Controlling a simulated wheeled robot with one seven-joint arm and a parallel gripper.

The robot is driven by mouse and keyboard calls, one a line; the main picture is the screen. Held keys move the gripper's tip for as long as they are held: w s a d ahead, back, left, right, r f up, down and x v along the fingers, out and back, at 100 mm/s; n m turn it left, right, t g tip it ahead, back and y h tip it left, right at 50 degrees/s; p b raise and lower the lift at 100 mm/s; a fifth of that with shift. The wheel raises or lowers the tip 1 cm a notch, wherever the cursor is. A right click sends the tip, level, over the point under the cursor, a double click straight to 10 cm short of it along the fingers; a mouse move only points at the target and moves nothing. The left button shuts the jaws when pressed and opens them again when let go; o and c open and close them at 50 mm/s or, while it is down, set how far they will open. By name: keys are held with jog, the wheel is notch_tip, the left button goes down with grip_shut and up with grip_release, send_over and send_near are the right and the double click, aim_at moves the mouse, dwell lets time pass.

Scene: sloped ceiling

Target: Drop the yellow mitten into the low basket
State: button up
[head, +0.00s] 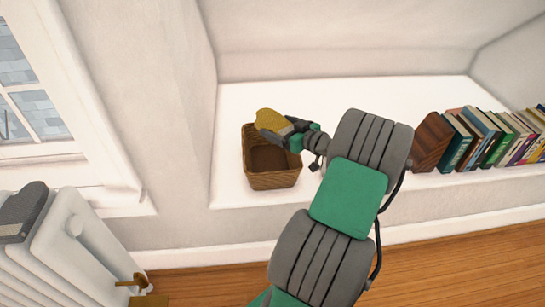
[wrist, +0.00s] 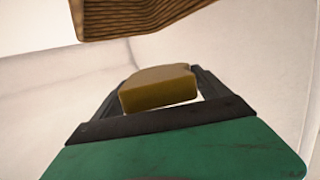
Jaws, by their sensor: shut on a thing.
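The yellow mitten (head: 272,120) is held in my gripper (head: 284,131), above the back part of the low basket. In the wrist view the mitten (wrist: 158,88) sits between the two dark fingers of my gripper (wrist: 165,90). The low basket (head: 273,181) is brown and woven, and stands on the white ledge. Its inside looks empty where I can see it; the mitten and gripper hide part of its back and right rim. In the wrist view the basket's woven side (wrist: 135,14) shows at the top edge.
The white ledge (head: 345,95) is bare behind the basket. A row of books (head: 495,135) with a brown wooden bookend (head: 431,143) stands to the right. A white radiator (head: 75,245) with a grey mitten-like thing (head: 24,208) on it is at the lower left, below a window.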

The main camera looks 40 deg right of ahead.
jog(key=f, duration=0.1)
jog(key=f+b, duration=0.1)
jog(key=f, duration=0.1)
jog(key=shift+w+a+f, duration=0.1)
jog(key=shift+a+f, duration=0.15)
jog(key=shift+f, duration=0.15)
jog(key=o, duration=1.2)
jog(key=shift+d, duration=0.1)
jog(key=s, duration=0.2)
jog(key=s+r+p, duration=0.1)
jog(key=s, duration=0.4)
jog(key=shift+s+d+r, duration=0.2)
jog(key=shift+s+r, duration=0.05)
jog(key=shift+s, duration=0.15)
